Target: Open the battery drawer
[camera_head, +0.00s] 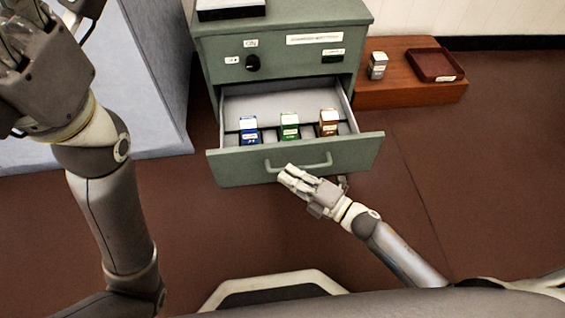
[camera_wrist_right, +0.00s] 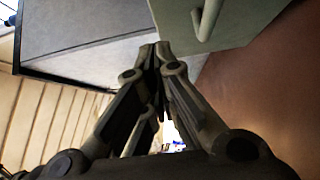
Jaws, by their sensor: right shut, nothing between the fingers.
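The battery drawer (camera_head: 232,167) of the green cabinet stands pulled out, with its inside in view in the head view. Its bar handle (camera_head: 312,164) is on the front face. A blue battery (camera_head: 248,130), a green battery (camera_head: 289,126) and an orange battery (camera_head: 328,123) stand inside in a row. My right gripper (camera_head: 284,174) is shut and empty, just in front of the drawer face by the handle's left end. In the right wrist view the handle (camera_wrist_right: 207,18) is above and right of the shut fingertips (camera_wrist_right: 156,48), apart from them. My left gripper (camera_head: 22,40) is raised at the upper left; its fingertips are unclear.
The cabinet (camera_head: 208,46) has a dark knob (camera_head: 253,63) and labels on its upper panel. To its right, a low wooden platform (camera_head: 400,92) holds a grey battery-like block (camera_head: 377,66) and a dark red tray (camera_head: 436,65). A pale blue block stands left. Brown floor right is clear.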

